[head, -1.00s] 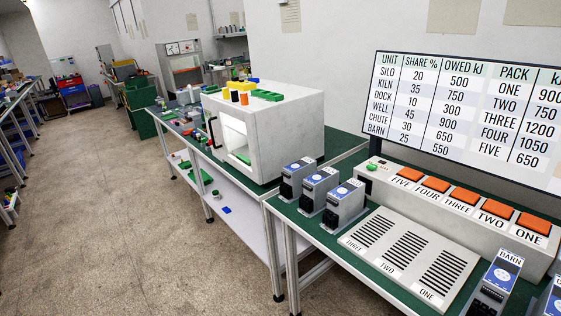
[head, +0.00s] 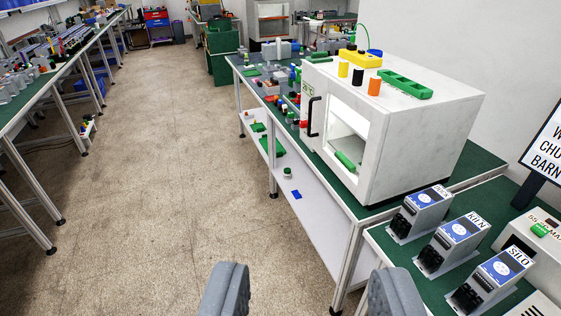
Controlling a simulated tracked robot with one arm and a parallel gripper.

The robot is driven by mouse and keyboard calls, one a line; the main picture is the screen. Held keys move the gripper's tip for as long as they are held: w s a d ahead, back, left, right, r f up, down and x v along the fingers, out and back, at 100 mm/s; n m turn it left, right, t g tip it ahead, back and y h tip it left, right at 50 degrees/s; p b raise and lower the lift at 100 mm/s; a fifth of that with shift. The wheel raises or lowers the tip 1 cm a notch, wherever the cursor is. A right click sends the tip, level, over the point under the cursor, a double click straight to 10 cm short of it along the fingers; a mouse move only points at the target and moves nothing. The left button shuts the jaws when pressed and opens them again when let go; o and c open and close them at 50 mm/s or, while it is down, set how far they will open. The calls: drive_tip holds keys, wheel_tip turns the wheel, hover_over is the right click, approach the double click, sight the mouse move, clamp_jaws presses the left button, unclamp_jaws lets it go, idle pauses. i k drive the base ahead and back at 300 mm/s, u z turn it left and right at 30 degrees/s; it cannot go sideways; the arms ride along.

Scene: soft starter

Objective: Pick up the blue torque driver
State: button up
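My gripper (head: 310,290) shows at the bottom of the head view as two grey fingers wide apart, with nothing between them. I cannot pick out the blue torque driver with certainty. A small upright blue item (head: 296,73) stands among small parts on the far green-topped bench, left of the white box; it is too small to identify. A flat blue piece (head: 296,194) lies on the white lower shelf. My gripper is apart from both.
A white box (head: 420,140) with a black handle and open-looking front stands on the bench, with coloured pieces on top. Labelled grey units (head: 455,240) stand at right. Another bench (head: 60,75) runs along the left. The floor (head: 175,170) between is clear.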

sight(292, 65)
drive_tip(key=u, duration=0.5)
drive_tip(key=i, duration=1.35)
drive_tip(key=u, duration=0.55)
drive_tip(key=i, duration=2.55)
drive_tip(key=z, duration=0.35)
drive_tip(key=i, duration=1.35)
drive_tip(key=z, duration=1.1)
drive_tip(key=i, duration=1.15)
drive_tip(key=z, duration=0.85)
drive_tip(key=i, duration=0.35)
drive_tip(key=z, duration=0.15)
